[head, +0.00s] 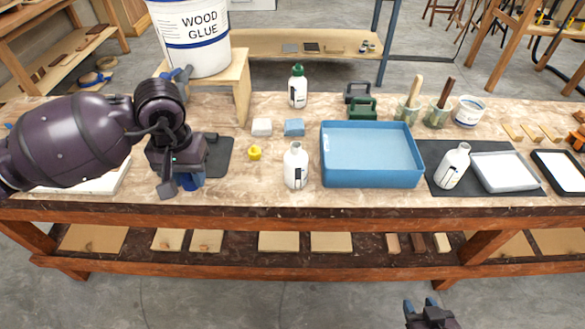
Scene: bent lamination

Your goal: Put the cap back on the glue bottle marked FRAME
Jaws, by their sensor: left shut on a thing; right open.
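A white bottle (296,167) without a cap stands upright near the front of the bench, left of the blue tray. A second uncapped white bottle (453,167) is on the dark mat at the right and appears tilted. A third white bottle (298,91) stands further back with a green cap on. Their labels are too small to read. A small yellow cap (254,153) lies left of the front bottle. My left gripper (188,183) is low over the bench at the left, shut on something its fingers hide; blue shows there. My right gripper (428,304) is open and empty below the bench front.
A blue tray (372,181) fills the bench middle. Two small blocks (262,127) and green and dark clamp-like items (363,109) lie behind. A WOOD GLUE bucket (195,35) sits on a wooden stand (241,85). Brush jars (407,111) stand back right.

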